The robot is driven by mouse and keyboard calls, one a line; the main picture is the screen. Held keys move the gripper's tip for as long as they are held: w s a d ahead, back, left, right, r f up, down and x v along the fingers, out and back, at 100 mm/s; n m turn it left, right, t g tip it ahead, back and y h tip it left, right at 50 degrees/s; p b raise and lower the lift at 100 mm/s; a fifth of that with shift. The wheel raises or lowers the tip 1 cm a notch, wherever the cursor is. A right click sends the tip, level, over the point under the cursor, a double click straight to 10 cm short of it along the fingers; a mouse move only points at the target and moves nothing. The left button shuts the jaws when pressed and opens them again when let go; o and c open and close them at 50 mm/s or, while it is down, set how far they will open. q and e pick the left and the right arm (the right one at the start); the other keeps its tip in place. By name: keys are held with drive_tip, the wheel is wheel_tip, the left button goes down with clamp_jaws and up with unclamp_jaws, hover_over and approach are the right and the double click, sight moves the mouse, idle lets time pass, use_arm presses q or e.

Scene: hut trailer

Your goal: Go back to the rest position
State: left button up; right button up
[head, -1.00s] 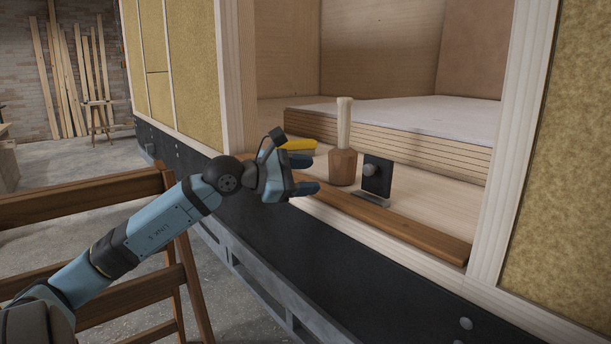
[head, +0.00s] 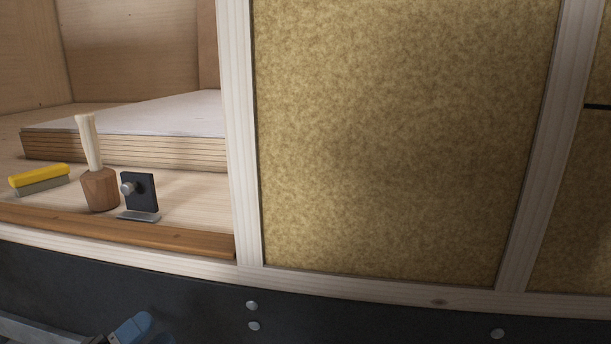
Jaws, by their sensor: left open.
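My left gripper (head: 132,328) shows only in part at the bottom left edge of the head view. It is low, in front of the dark trailer skirt, below the hut opening and apart from the things in it. Its blue finger is visible and it is open, with nothing seen in it. The rest of that arm is mostly cut off by the frame. My right gripper is not in view.
A wooden mallet (head: 98,188), a yellow-and-grey block (head: 39,180) and a black plate with a knob (head: 141,192) stand behind the brown sill (head: 120,232). Stacked sheets (head: 130,150) lie behind. An insulated wall (head: 400,140) fills the right.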

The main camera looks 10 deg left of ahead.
use_arm(q)
drive_tip(key=s+d+f+n+y+p, duration=0.15)
drive_tip(key=s+d+n, duration=0.25)
drive_tip(key=d+n, duration=0.55)
drive_tip(key=s+d+f+n+y, duration=0.15)
drive_tip(key=s+d+n, duration=0.4)
drive_tip(key=n, duration=0.75)
use_arm(e)
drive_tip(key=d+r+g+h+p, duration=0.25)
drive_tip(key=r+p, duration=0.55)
drive_tip(key=p, duration=1.2)
use_arm(q)
drive_tip(key=s+a+r+g+y+p, duration=0.2)
drive_tip(key=a+r+g+y+p, duration=0.4)
drive_tip(key=p, duration=1.2)
drive_tip(key=shift+a+r+g, duration=0.55)
drive_tip(key=shift+a+g, duration=0.05)
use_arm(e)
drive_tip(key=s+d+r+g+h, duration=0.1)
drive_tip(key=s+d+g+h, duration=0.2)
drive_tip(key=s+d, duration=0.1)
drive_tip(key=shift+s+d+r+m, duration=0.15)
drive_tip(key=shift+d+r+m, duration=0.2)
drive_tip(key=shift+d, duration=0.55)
use_arm(q)
drive_tip(key=shift+m, duration=0.25)
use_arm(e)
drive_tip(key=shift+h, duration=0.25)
